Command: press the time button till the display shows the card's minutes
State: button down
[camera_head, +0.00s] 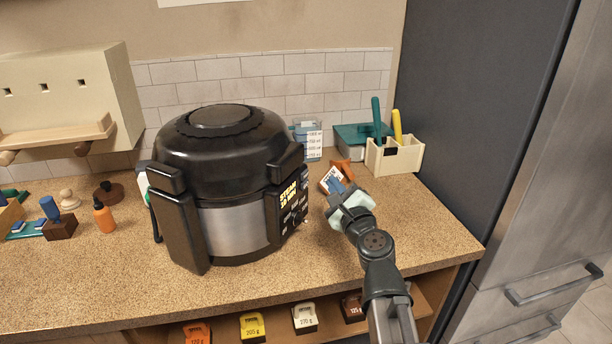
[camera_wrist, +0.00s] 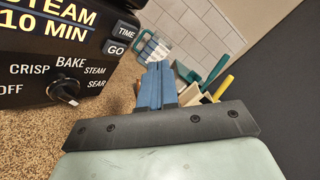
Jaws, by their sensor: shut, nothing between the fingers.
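The black cooker (camera_head: 220,140) stands on the counter with its control panel turned right. In the wrist view its display (camera_wrist: 45,20) reads STEAM 10 MIN. The TIME button (camera_wrist: 126,32) sits right of the display, with the GO button (camera_wrist: 116,48) just below it. The mode knob (camera_wrist: 65,90) is lower on the panel. My gripper (camera_wrist: 158,75) has its blue fingers together and empty, right of the panel and apart from the buttons. A small white card (camera_head: 327,177) seems to stand by an orange holder (camera_head: 343,168) behind my gripper; its writing is unreadable.
A measuring jug (camera_head: 308,140), a teal box (camera_head: 355,140) and a cream bin (camera_head: 395,157) with teal and yellow handles stand behind. Labelled packets sit on the shelf below. The counter front right is clear.

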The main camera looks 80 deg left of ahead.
jog(key=shift+s+a, duration=1.2)
jog(key=shift+s, duration=0.25)
jog(key=shift+s+a, duration=0.1)
dwell(1.1)
jog(key=shift+s+a, duration=0.15)
jog(key=shift+s+a, duration=0.3)
jog(key=shift+s, duration=0.05)
dwell(1.0)
jog(key=shift+w+d, duration=0.55)
jog(key=shift+w, duration=0.1)
jog(key=shift+w+d, duration=0.1)
dwell(0.4)
jog(key=shift+w+d, duration=1.5)
jog(key=shift+w, duration=0.3)
